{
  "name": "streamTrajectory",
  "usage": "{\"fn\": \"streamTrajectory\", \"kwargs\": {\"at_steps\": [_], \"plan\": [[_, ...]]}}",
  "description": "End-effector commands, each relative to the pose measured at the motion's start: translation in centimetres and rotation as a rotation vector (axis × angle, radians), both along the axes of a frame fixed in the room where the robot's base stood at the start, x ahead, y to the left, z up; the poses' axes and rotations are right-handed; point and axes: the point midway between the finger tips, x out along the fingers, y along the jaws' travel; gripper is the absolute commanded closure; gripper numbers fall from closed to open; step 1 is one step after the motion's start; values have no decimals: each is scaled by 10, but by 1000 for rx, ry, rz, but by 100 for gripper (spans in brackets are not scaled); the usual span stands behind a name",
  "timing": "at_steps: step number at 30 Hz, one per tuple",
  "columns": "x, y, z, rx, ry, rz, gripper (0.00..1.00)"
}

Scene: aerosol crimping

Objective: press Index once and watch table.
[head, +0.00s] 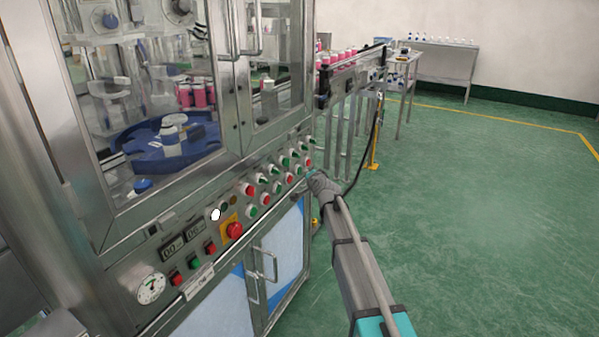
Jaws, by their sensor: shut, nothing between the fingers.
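I cannot read the labels, so I cannot tell which button is Index. The blue rotary table (187,157) sits behind the machine's glass doors, with white cans or parts (170,136) on it. My gripper (314,180) is at the right end of the panel, close to the right-most buttons. It is small and seen from behind; its fingers look closed and hold nothing. I cannot tell whether it touches the panel.
A red emergency stop (234,230) on a yellow plate and a pressure gauge (151,288) are on the panel. Steel door handles (264,268) stick out below. A conveyor (350,66) with pink cans is behind. The green floor (480,210) at right is clear.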

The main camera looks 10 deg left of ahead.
Motion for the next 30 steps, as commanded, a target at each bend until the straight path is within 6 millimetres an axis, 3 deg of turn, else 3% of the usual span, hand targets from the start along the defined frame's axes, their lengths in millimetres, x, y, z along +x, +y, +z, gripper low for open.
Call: {"fn": "streamTrajectory", "kwargs": {"at_steps": [30], "plan": [[2, 8, 0, 0, -1, -1, 100]]}}
